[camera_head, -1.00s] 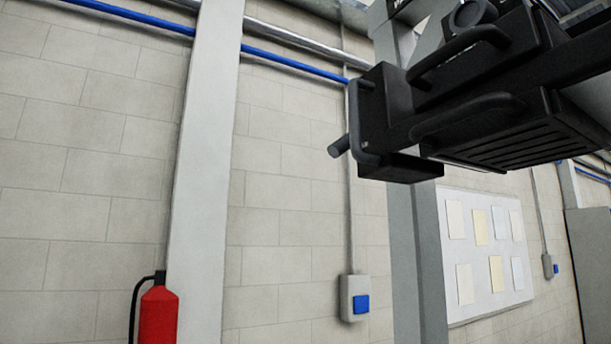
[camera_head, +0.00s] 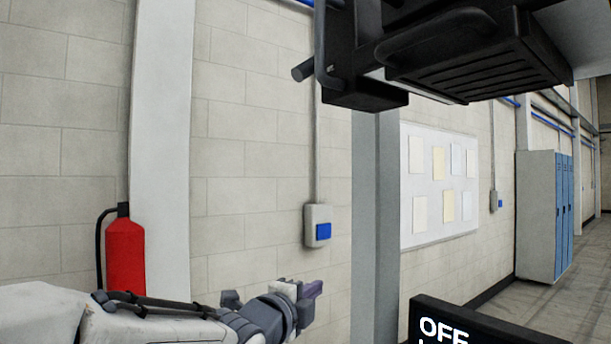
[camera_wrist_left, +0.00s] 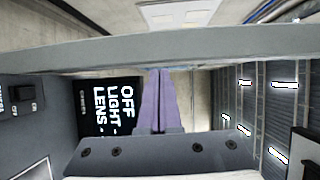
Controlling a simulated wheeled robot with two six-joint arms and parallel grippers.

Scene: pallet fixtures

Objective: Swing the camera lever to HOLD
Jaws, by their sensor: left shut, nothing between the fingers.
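My left gripper (camera_head: 313,289) reaches in from the lower left in the head view, its fingers in front of the wall. In the left wrist view its purple fingers (camera_wrist_left: 157,100) are pressed together with nothing between them. A black display (camera_head: 470,325) with white letters starting "OFF" is cut off at the lower edge of the head view. The left wrist view shows the display (camera_wrist_left: 108,108) sideways, reading "OFF, LIGHT, LENS", left of the fingers. Beside it is a grey panel (camera_wrist_left: 30,130) with a small black control (camera_wrist_left: 24,95). I cannot make out a lever marked HOLD. My right gripper is out of view.
A black slotted housing with handles (camera_head: 470,60) hangs at the upper right. A red extinguisher (camera_head: 125,255) stands by a pillar at the left. A white board (camera_head: 432,230) and blue lockers (camera_head: 560,215) are further back.

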